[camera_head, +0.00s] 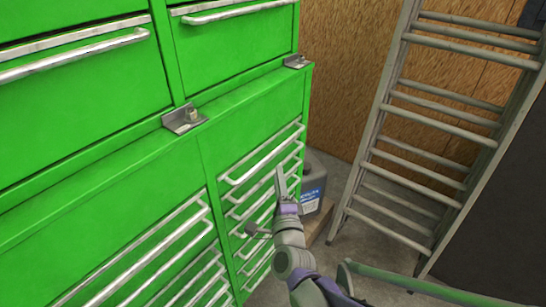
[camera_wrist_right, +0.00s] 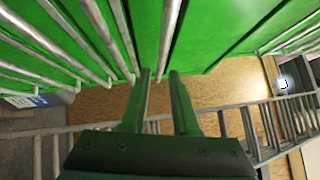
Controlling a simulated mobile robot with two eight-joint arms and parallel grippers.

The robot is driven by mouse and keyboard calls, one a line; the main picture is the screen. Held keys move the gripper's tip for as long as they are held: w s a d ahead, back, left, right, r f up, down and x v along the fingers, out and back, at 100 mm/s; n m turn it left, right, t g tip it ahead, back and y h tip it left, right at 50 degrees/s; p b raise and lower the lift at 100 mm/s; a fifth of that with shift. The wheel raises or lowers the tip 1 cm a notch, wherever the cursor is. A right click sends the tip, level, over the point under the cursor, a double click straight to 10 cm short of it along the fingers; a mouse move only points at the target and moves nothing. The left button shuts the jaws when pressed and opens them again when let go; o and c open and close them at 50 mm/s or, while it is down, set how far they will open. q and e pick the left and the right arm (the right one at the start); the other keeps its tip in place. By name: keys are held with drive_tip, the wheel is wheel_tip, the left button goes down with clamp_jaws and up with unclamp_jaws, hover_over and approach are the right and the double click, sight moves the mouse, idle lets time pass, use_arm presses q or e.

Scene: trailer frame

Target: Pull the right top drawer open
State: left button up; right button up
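The green cabinet (camera_head: 130,185) has a lower right column of drawers with pale bar handles. The top bar handle (camera_head: 262,158) of that column runs along its drawer front, which sits flush. My right gripper (camera_head: 282,180) is just in front of the right part of these handles. In the right wrist view its two fingers (camera_wrist_right: 160,75) stand apart, and a bar handle (camera_wrist_right: 168,35) lines up with the gap between them. I cannot tell whether the bar is between the fingers or beyond them. My left gripper is not in view.
An upper chest with a right drawer handle (camera_head: 235,11) stands above, with metal brackets (camera_head: 184,118) at its base. A grey jug (camera_head: 313,180) stands right behind my right gripper. A metal ladder (camera_head: 435,130) leans at the right. Some floor between cabinet and ladder is clear.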

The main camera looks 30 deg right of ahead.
sight(275, 150)
drive_tip(key=x, duration=0.9)
drive_tip(key=shift+d+r, duration=0.1)
drive_tip(key=shift+r, duration=0.05)
clamp_jaws()
idle(1.1)
